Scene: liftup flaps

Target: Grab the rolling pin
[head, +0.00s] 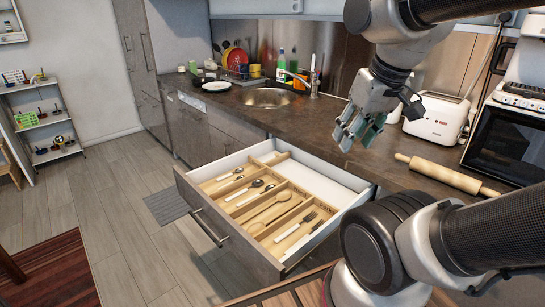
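The rolling pin (444,176) is light wood and lies on the dark countertop, right of the open drawer. It runs slantwise from the toaster side toward the right edge of the counter. My gripper (360,130) points down above the counter, to the left of the rolling pin and apart from it. Its fingers look spread, with nothing visible between them. The whole rolling pin is in view, with its right handle close to my arm.
An open drawer (214,221) with a cutlery tray juts out below the counter (275,122). A white toaster (436,117) stands behind the rolling pin, and a microwave (506,147) stands at the right. The sink (270,97) is farther left.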

